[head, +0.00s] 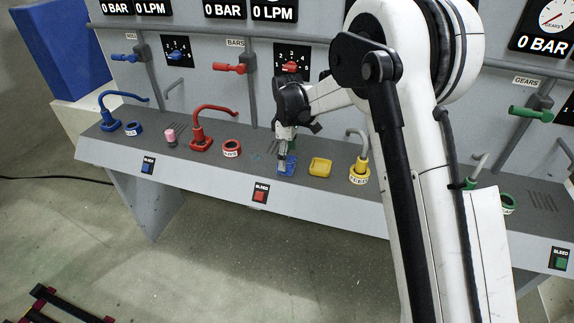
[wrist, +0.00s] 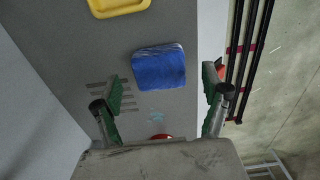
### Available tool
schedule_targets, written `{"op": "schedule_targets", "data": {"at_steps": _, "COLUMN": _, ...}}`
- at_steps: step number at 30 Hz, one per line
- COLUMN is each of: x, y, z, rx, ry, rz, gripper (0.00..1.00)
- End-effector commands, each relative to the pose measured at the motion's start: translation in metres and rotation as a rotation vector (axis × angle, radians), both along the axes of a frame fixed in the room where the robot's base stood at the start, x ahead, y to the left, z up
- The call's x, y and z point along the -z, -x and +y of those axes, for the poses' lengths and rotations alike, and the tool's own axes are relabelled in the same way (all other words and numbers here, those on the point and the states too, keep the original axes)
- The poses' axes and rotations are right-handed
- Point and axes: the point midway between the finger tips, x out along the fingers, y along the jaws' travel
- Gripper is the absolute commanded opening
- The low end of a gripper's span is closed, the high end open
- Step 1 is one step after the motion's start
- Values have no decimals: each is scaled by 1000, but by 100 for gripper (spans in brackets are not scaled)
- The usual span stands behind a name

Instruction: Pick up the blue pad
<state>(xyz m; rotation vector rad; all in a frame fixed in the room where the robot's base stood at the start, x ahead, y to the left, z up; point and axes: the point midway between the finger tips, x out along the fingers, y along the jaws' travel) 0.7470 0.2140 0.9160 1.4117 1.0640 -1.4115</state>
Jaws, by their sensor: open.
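The blue pad (head: 291,168) lies on the sloping grey top of the console (head: 224,177), left of a yellow tray (head: 320,167). My gripper (head: 283,162) points down at it from above and partly covers it in the head view. In the wrist view the blue pad (wrist: 159,68) is a rounded block, seen just beyond and between the fingertips of my gripper (wrist: 163,85). The green-lined fingers are spread wide, one on each side, with nothing held. Whether the fingertips reach down to the pad's height is unclear.
A yellow-ringed tap (head: 360,172) stands right of the tray. A red ring (head: 232,148) and red handle (head: 200,138) stand to the left. A red button (head: 261,193) is on the front edge. The panel wall with levers rises close behind.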

Motion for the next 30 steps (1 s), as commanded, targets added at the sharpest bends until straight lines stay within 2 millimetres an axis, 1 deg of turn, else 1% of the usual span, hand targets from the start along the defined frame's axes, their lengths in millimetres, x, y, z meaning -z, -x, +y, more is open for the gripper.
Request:
{"op": "schedule_targets", "data": {"at_steps": 3, "x": 18, "y": -1, "z": 2, "rx": 0, "ry": 0, "rz": 0, "gripper": 78}}
{"op": "schedule_targets", "data": {"at_steps": 6, "x": 30, "y": -1, "z": 2, "rx": 0, "ry": 0, "rz": 0, "gripper": 78}}
{"op": "schedule_targets", "data": {"at_steps": 9, "x": 34, "y": -1, "z": 2, "rx": 0, "ry": 0, "rz": 0, "gripper": 78}}
{"op": "schedule_targets", "data": {"at_steps": 14, "x": 34, "y": -1, "z": 2, "rx": 0, "ry": 0, "rz": 0, "gripper": 78}}
{"op": "schedule_targets", "data": {"at_steps": 17, "x": 34, "y": -1, "z": 2, "rx": 0, "ry": 0, "rz": 0, "gripper": 66}}
{"op": "schedule_targets", "data": {"at_steps": 24, "x": 34, "y": -1, "z": 1, "rx": 0, "ry": 0, "rz": 0, "gripper": 34}}
{"op": "schedule_targets", "data": {"at_steps": 25, "x": 34, "y": -1, "z": 1, "rx": 0, "ry": 0, "rz": 0, "gripper": 32}}
{"op": "schedule_targets", "data": {"at_steps": 30, "x": 34, "y": -1, "z": 2, "rx": 0, "ry": 0, "rz": 0, "gripper": 32}}
